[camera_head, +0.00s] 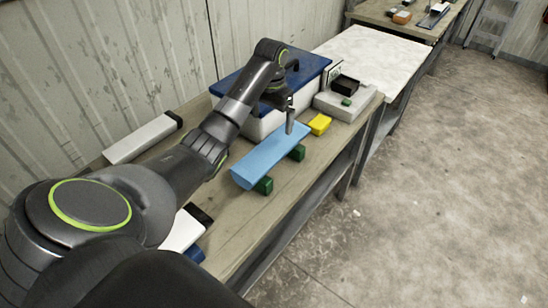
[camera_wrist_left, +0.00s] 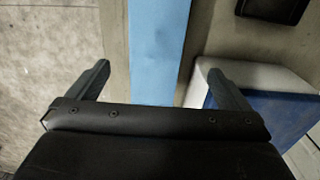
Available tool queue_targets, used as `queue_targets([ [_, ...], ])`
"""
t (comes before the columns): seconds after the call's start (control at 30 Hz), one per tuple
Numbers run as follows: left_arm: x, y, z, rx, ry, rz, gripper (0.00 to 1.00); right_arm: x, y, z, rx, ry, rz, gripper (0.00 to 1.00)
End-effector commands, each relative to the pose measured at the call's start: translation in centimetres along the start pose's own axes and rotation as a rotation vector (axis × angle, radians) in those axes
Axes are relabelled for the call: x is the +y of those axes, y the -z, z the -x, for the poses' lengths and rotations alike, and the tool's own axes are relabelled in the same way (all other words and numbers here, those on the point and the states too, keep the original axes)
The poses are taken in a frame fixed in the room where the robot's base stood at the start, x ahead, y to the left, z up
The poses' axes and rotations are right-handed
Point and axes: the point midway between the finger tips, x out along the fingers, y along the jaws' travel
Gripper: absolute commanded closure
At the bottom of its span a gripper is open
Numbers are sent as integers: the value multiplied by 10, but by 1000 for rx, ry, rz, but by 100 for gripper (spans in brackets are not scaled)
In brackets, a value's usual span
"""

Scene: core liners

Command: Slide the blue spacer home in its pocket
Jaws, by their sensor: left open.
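A long light-blue bar (camera_head: 270,155), the only large blue piece that could be the spacer, lies across two green blocks on the bench. It also runs up the middle of the left wrist view (camera_wrist_left: 158,40). My left gripper (camera_head: 289,122) is over the bar's far end. In the left wrist view its two fingers (camera_wrist_left: 160,72) are open, one on each side of the bar; I cannot tell whether they touch it. A small dark-blue piece (camera_head: 195,253) is partly hidden by my arm. I cannot make out a pocket. My right gripper is not in view.
A white box with a dark-blue lid (camera_head: 311,68) stands behind the bar. A yellow block (camera_head: 320,124) sits just past its far end, and a grey tray (camera_head: 334,106) with a black box (camera_head: 345,85) lies beyond. A white bar (camera_head: 140,140) lies near the wall.

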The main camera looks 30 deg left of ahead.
Motion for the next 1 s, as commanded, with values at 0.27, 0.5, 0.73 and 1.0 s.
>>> queue_targets([
  [0.27,0,0,-43,0,0,0,0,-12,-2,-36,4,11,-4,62],
  [0.5,1,0,-64,-1,-1,0,0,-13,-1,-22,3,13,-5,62],
  [0.73,6,3,-94,-4,-2,1,0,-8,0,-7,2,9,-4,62],
  [1.0,5,3,-115,1,0,-1,0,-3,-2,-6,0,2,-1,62],
])
